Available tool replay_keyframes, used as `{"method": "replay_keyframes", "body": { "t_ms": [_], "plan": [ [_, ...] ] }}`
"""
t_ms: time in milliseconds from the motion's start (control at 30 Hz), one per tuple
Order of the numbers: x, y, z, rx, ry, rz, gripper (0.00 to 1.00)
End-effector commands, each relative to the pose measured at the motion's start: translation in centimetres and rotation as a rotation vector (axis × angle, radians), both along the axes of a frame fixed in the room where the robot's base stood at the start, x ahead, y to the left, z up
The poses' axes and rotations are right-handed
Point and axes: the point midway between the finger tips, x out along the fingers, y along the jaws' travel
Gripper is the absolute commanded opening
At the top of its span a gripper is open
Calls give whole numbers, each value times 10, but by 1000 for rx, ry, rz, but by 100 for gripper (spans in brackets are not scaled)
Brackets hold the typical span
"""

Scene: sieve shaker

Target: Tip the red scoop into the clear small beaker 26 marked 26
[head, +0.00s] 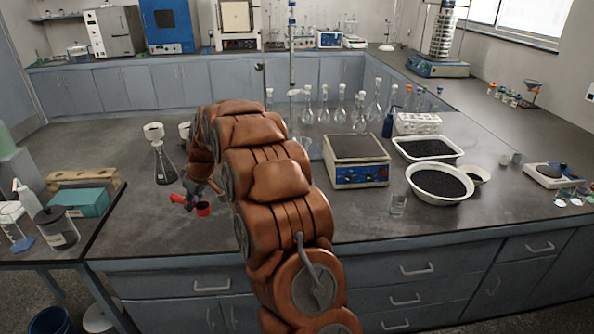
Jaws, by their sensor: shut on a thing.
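My gripper (193,192) is small in the head view, left of my copper-coloured arm, and shut on the red scoop (203,210). The scoop's handle points left and its cup faces up, with a dark inside; I cannot tell how full it is. The scoop is held over the left part of the bench. A clear small beaker (398,205) stands near the bench's front edge, right of my arm and far from the scoop. Its marking is too small to read.
A balance (357,175) stands left of the beaker. A white bowl of black grains (440,182) is to its right, with a tray (428,148) behind. A conical flask (162,167) stands behind the scoop. The front strip between arm and beaker is clear.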

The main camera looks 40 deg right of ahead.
Motion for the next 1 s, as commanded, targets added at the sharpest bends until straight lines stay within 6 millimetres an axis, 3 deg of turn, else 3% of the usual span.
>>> {"method": "replay_keyframes", "body": {
  "t_ms": [200,467,700,1000],
  "plan": [
    [17,-70,7,-2,4,107,0],
    [10,-155,4,-6,12,231,0],
    [-15,-229,-2,-11,17,337,0],
    [-58,-297,-9,-16,24,456,0]
  ]
}}
